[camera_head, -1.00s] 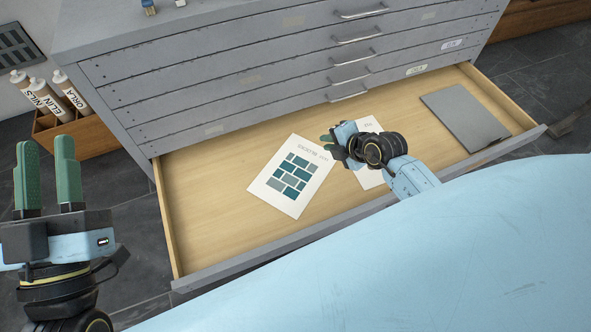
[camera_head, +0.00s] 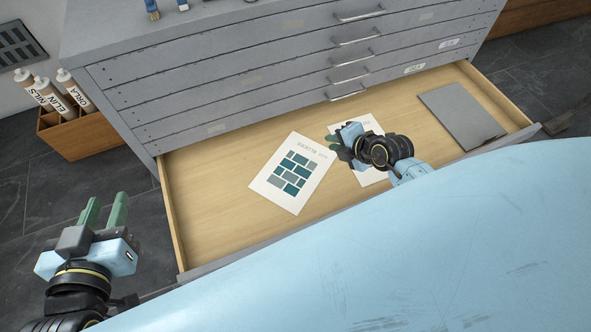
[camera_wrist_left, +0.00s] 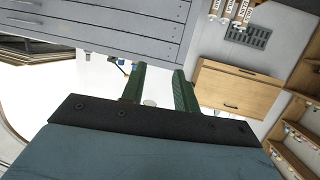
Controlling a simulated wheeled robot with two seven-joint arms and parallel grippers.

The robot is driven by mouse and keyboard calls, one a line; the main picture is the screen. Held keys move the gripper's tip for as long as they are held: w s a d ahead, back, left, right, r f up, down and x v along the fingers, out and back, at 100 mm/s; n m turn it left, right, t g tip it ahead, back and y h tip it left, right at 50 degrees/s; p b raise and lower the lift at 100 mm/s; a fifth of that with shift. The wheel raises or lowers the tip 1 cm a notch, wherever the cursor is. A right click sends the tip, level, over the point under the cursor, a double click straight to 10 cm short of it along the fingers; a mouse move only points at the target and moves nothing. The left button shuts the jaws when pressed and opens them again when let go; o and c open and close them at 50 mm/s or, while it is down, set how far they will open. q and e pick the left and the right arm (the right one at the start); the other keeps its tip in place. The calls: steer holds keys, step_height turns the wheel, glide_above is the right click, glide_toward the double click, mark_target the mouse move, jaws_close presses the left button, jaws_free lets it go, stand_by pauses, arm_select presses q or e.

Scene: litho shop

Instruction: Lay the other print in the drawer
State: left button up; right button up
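The open drawer (camera_head: 215,195) has a pale wood floor. A white print with teal and grey blocks (camera_head: 271,197) lies tilted on it, left of centre. A second white sheet (camera_head: 372,178) lies to its right, its middle hidden by my right gripper. The left wrist view shows the same gap (camera_wrist_left: 158,84).
A grey flat board (camera_head: 460,115) lies at the drawer's right end. The grey cabinet (camera_head: 220,85) with shut drawers rises behind. A wooden box with labelled tubes (camera_head: 75,130) stands on the floor at left. The drawer's left part is clear.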

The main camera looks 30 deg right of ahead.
arm_select(q)
steer(key=shift+s+a+f+g, duration=0.1)
steer(key=shift+s+f+g, duration=0.05)
steer(key=shift+f+g, duration=0.2)
steer(key=s+a+f+g+y+p, duration=0.35)
steer(key=s+a+f+g, duration=0.25)
steer(key=s+f+g, duration=0.4)
steer(key=s+a+f+p, duration=0.1)
steer(key=a+f+p, duration=0.2)
steer(key=f, duration=0.4)
steer(key=s+a+f+g+y+p, duration=0.1)
steer(key=s+a+f+p, duration=0.1)
steer(key=f, duration=0.6)
steer(key=shift+a+n+p, duration=0.3)
steer(key=shift+a+p, duration=0.25)
steer(key=shift+p, duration=0.4)
steer(key=shift+s, duration=0.1)
